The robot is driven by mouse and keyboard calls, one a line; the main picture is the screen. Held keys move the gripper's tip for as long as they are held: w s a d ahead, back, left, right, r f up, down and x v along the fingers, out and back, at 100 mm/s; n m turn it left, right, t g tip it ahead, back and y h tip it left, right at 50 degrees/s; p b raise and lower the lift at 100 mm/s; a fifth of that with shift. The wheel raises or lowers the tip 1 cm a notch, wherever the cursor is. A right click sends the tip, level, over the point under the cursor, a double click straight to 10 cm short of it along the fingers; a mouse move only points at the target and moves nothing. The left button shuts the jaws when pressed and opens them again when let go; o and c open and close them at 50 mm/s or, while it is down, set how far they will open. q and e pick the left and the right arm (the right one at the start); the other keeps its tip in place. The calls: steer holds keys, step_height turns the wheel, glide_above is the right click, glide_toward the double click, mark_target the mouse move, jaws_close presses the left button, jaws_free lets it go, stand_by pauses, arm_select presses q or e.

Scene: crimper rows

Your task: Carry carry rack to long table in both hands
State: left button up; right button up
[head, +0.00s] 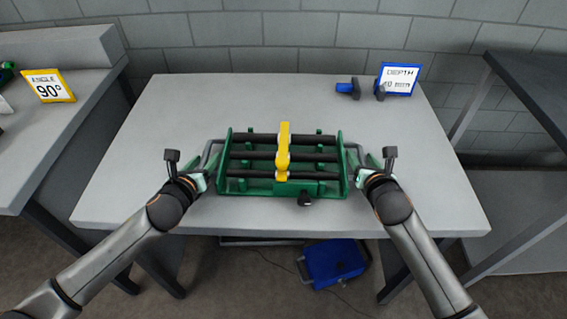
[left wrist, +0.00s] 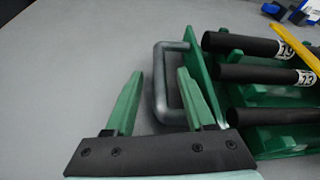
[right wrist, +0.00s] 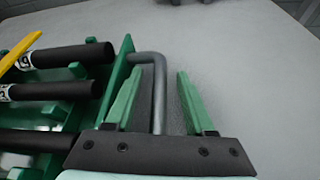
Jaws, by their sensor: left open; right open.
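The green carry rack (head: 262,187) stands on a grey table in the middle of the head view. It bears several black rods and a yellow bar (head: 283,150) across them. A grey handle sticks out at each end. My left gripper (head: 204,176) is open at the left end; in the left wrist view its fingers (left wrist: 157,100) point at the left handle (left wrist: 163,85). My right gripper (head: 368,172) is open at the right end; in the right wrist view its fingers (right wrist: 158,98) are by the right handle (right wrist: 157,90). I cannot tell whether the fingers touch the handles.
A blue "DEPTH" sign (head: 397,79) and a blue and black tool (head: 348,88) are at the table's back right. Another table with a yellow "ANGLE 90°" sign (head: 49,86) is at left. A dark frame (head: 530,90) stands at right. A blue case (head: 334,262) lies on the floor.

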arm_select(q)
steer(key=shift+c, duration=0.2)
arm_select(e)
steer(key=shift+c, duration=0.2)
arm_select(q)
jaws_close()
arm_select(e)
jaws_close()
stand_by(0.7)
arm_select(q)
steer(key=shift+w+r, duration=0.1)
steer(key=shift+r, duration=0.2)
arm_select(e)
steer(key=shift+w+r, duration=0.1)
steer(key=shift+r, duration=0.2)
